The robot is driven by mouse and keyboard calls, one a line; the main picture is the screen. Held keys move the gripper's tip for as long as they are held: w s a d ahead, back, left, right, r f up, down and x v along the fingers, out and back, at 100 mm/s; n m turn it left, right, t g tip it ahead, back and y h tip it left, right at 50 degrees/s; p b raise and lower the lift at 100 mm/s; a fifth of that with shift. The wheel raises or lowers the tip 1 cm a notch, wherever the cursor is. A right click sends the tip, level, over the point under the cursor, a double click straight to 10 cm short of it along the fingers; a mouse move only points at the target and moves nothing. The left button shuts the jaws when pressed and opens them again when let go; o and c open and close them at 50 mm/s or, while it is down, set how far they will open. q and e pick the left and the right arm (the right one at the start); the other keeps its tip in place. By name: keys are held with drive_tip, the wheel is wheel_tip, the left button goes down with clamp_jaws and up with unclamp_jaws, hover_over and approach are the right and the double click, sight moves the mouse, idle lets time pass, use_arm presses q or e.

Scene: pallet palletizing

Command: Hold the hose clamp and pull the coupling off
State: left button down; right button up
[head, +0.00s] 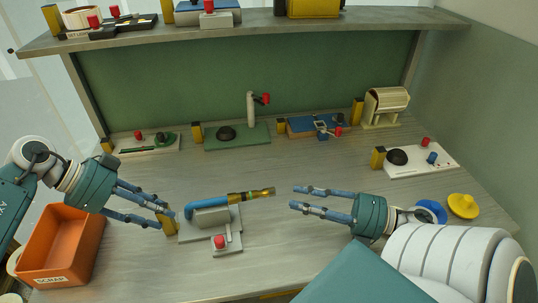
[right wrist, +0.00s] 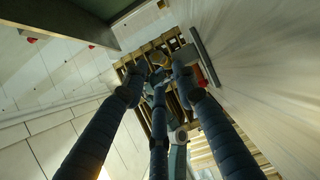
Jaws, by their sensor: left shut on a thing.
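The hose clamp fixture is a grey block on a grey base (head: 190,236) in the lower middle of the head view, with a yellow grip block (head: 167,222) at its left end. A blue hose (head: 200,204) bends over it and runs right into the yellow and brass coupling (head: 250,195), whose free end points right. My left gripper (head: 165,217) is shut on the yellow grip block. My right gripper (head: 295,198) is open and empty, just right of the coupling's end, apart from it and pointing left. Its spread fingers also show in the right wrist view (right wrist: 158,85).
A red knob (head: 220,242) stands on the fixture's front plate. An orange scrap bin (head: 35,245) is at the left. Several other fixtures line the back and right, including a green one (head: 240,138). Yellow (head: 463,205) and blue pieces lie right. Bench is clear behind the coupling.

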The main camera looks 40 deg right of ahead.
drive_tip(key=shift+x, duration=3.5)
drive_tip(key=shift+s, duration=0.1)
clamp_jaws()
